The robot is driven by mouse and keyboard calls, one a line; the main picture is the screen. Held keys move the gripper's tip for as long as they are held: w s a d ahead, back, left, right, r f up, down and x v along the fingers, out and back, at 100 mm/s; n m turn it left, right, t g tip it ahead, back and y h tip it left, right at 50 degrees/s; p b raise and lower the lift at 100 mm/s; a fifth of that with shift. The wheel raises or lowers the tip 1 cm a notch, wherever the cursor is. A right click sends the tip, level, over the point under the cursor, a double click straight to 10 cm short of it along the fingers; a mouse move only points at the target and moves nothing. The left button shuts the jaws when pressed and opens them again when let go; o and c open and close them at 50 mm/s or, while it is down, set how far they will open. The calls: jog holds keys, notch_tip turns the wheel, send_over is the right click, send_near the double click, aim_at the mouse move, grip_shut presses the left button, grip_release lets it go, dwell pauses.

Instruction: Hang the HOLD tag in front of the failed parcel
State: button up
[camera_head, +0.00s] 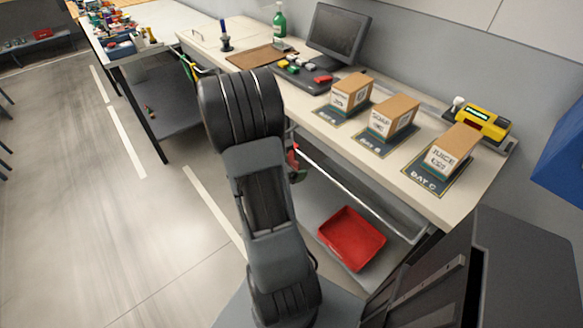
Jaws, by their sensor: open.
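Three brown parcels stand in a row on dark mats on the bench: a left one (351,93) whose label I cannot read, a middle one marked SOAP (393,118), and a right one marked JUICE (453,150). The right mat (423,181) reads BAY C. Nothing I can see shows which parcel failed. A small red item (293,158) hangs at the bench's front edge, partly behind my arm; I cannot tell whether it is the HOLD tag. My arm rises in the middle of the view; my gripper is not visible.
A white rail (350,192) runs along the bench front, above a red tray (351,238). A monitor (338,32), green bottle (279,20), brown board (262,57) and yellow device (482,121) stand on the bench. The floor at left is open.

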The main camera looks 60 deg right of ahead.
jog(key=p+v, duration=0.1)
jog(key=v, duration=1.3)
jog(key=shift+p, duration=0.4)
jog(key=shift+f, duration=0.1)
jog(key=s+a+m+y, duration=0.1)
jog(key=a+m+y, duration=0.5)
jog(key=a+m, duration=0.25)
jog(key=w+a+r+m+t+y+p, duration=0.3)
jog(key=a+r+m+t+y, duration=0.2)
jog(key=a+r, duration=0.7)
jog(key=a+t, duration=0.1)
jog(key=t, duration=0.1)
jog(key=shift+r+t+y+p, duration=0.25)
jog(key=shift+t+y+p, duration=0.05)
jog(key=shift+y+p, duration=0.1)
jog(key=shift+m, duration=0.35)
